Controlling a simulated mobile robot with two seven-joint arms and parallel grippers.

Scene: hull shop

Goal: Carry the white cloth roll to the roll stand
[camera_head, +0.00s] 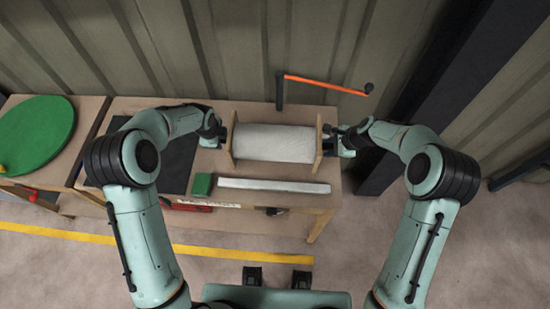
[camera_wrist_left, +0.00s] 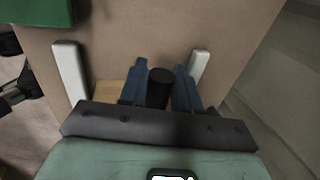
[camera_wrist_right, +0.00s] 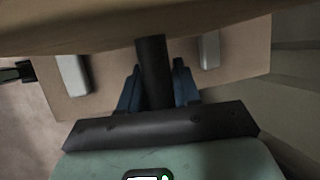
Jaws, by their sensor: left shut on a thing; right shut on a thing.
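The white cloth roll (camera_head: 274,143) lies level, left to right, between two wooden end boards, the left one (camera_head: 231,141) and the right one (camera_head: 318,141), over the right part of the wooden bench. My left gripper (camera_head: 224,134) is at its left end, and in the left wrist view its fingers are shut on a dark rod end (camera_wrist_left: 160,88). My right gripper (camera_head: 335,140) is at its right end, shut on the other dark rod end (camera_wrist_right: 153,70). I cannot tell whether the roll touches the bench or which part is the roll stand.
A long white bar (camera_head: 272,186) and a green block (camera_head: 202,184) lie at the bench's front. A dark mat (camera_head: 175,165) lies to the left. A black post with an orange arm (camera_head: 318,83) stands behind the roll. A dark column (camera_head: 420,110) stands close on the right.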

